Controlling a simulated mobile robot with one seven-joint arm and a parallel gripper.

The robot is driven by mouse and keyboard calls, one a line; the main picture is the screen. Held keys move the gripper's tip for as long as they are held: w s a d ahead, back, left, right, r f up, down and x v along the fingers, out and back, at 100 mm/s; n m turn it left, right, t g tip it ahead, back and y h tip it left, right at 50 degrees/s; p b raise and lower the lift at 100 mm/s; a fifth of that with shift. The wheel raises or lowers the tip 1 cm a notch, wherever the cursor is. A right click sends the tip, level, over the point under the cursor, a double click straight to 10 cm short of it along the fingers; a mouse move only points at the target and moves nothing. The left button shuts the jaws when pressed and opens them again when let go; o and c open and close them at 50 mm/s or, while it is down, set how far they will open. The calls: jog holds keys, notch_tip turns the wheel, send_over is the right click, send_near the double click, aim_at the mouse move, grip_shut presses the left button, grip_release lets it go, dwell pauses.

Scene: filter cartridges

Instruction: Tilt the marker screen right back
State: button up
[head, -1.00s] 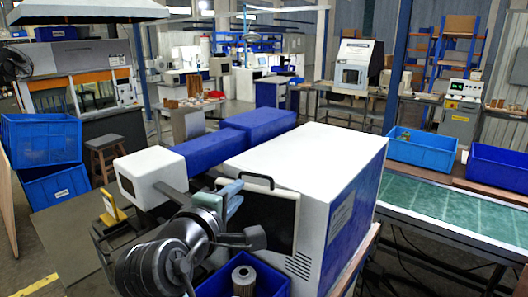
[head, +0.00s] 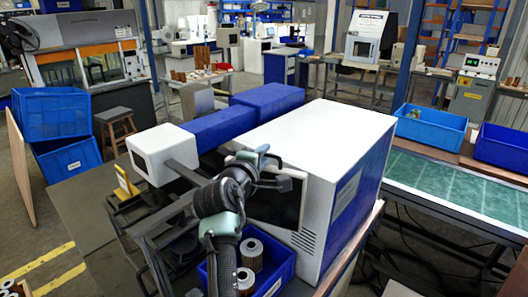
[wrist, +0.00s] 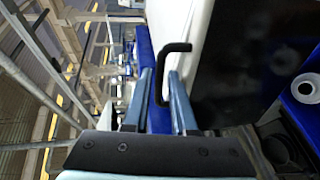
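The marker screen is a dark panel (head: 262,208) on the front of the white and blue machine, partly hidden by my arm in the head view. In the wrist view the dark panel (wrist: 238,75) fills the right side. Its black bent handle (wrist: 160,78) shows between my two fingers. My gripper (wrist: 160,72) is open, with a finger on each side of the handle; contact is not visible. In the head view my gripper (head: 258,160) is at the screen's top edge, and the handle there is mostly hidden.
A blue bin (head: 283,264) with filter cartridges (head: 251,254) stands below the screen. The machine's white top (head: 325,130) rises behind it. A white box unit (head: 160,150) stands to the left, and a green conveyor (head: 440,190) runs to the right.

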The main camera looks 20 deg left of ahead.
jog(key=shift+w+f, duration=0.1)
jog(key=shift+w, duration=0.3)
grip_shut()
dwell(1.3)
